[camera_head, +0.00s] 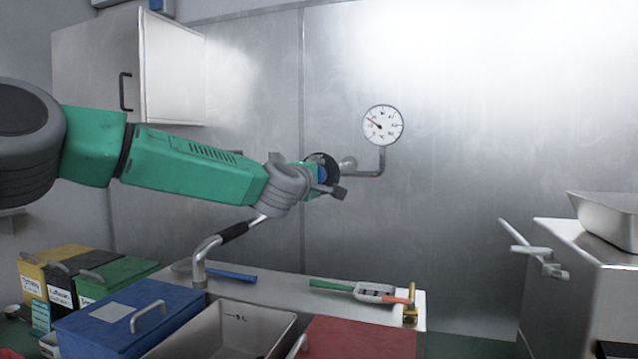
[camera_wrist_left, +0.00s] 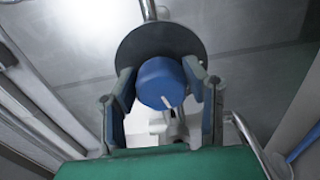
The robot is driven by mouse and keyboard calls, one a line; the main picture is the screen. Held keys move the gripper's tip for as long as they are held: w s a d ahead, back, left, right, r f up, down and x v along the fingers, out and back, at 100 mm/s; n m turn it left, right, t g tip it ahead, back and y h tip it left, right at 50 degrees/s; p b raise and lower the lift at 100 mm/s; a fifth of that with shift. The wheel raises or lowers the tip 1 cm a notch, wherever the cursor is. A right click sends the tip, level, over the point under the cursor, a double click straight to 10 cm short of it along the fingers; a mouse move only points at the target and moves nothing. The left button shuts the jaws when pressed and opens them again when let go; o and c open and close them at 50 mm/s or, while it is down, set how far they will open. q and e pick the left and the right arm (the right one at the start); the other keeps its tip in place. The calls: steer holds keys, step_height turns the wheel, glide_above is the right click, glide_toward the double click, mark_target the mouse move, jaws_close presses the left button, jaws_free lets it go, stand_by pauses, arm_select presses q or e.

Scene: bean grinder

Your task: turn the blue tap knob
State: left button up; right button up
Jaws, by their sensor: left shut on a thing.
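The blue tap knob (camera_wrist_left: 160,82) is in the middle of the left wrist view, with a white mark on its face and a dark round disc (camera_wrist_left: 140,43) behind it. In the head view the knob (camera_head: 322,174) is partly hidden by my left gripper (camera_head: 328,180). My left gripper (camera_wrist_left: 162,92) has one finger on each side of the knob and is shut on it. The knob sits on a pipe (camera_head: 365,172) fixed to the steel wall. My right gripper is not in view.
A round gauge (camera_head: 383,125) stands on the pipe, right of the knob. Below are a curved faucet (camera_head: 203,262), a blue lidded box (camera_head: 125,318), a red lid (camera_head: 358,338) and a metal bin (camera_head: 222,331). A cabinet (camera_head: 95,65) hangs upper left. The wall right of the gauge is clear.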

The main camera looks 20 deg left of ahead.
arm_select(q)
steer(key=shift+f, duration=0.25)
stand_by(0.3)
steer(key=o, duration=1.2)
steer(key=shift+c, duration=0.2)
steer(key=shift+a, duration=0.15)
steer(key=shift+r, duration=0.1)
steer(key=s, duration=1.2)
steer(key=shift+a, duration=0.3)
steer(key=shift+w, duration=0.1)
